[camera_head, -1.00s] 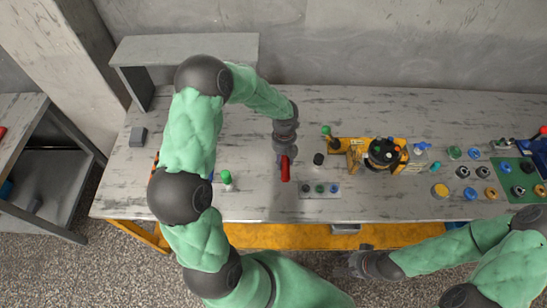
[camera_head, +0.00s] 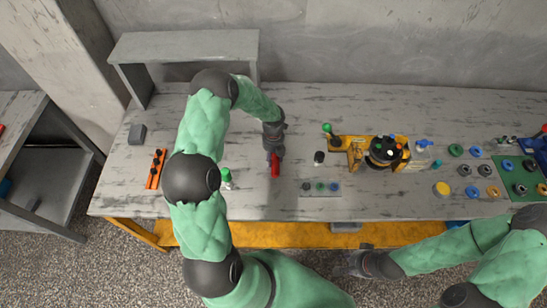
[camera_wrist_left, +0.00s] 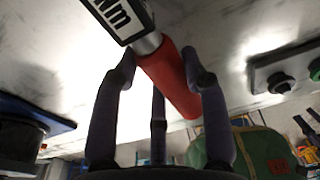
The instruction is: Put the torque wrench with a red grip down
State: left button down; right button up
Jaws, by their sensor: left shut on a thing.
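The torque wrench's red grip (camera_head: 275,169) shows just below my left gripper (camera_head: 274,156) over the middle-left of the table. In the left wrist view, the red grip (camera_wrist_left: 172,82) lies between the fingers of my left gripper (camera_wrist_left: 160,85), which is shut on it. I cannot tell whether the wrench touches the table. My right gripper (camera_head: 350,265) is low in front of the table; its jaws are too small to read.
A grey table (camera_head: 330,110) carries an orange rack (camera_head: 156,169) at left, a green-capped bottle (camera_head: 226,176), a small button panel (camera_head: 320,187), a yellow fixture with a black motor (camera_head: 384,152), and several rings at right. The table behind the gripper is clear.

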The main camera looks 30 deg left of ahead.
pick_arm(q)
jog(key=c, duration=0.7)
grip_release()
jog(key=r, duration=0.8)
jog(key=w+r+p, duration=0.1)
jog(key=r, duration=0.3)
jog(key=shift+a, duration=0.3)
jog(key=shift+s, duration=0.1)
